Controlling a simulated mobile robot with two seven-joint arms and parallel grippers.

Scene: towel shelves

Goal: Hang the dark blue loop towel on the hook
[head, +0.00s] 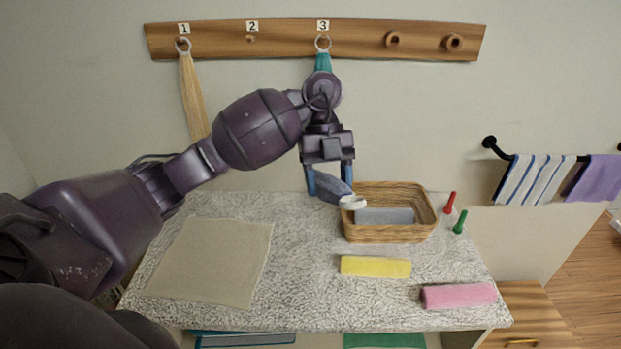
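A dark blue-grey towel (328,186) with a white loop (352,202) lies at the left end of the basket, overlapping its rim in the picture. My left gripper (330,188) points down over it, its fingers apart on either side of the towel; whether they press on it I cannot tell. The wooden hook board (365,41) is high on the wall. A beige towel (192,95) hangs by its ring under label 1 and a teal towel (323,62) under label 3, partly hidden by my arm. The hook (251,38) under label 2 is bare. My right gripper is not in view.
A wicker basket (390,234) holds a grey cloth. A beige cloth (212,262), yellow towel (375,266), pink towel (458,295) and red (449,203) and green (460,222) pegs lie on the counter. Striped (535,180) and purple (595,178) towels hang on a black rail at right.

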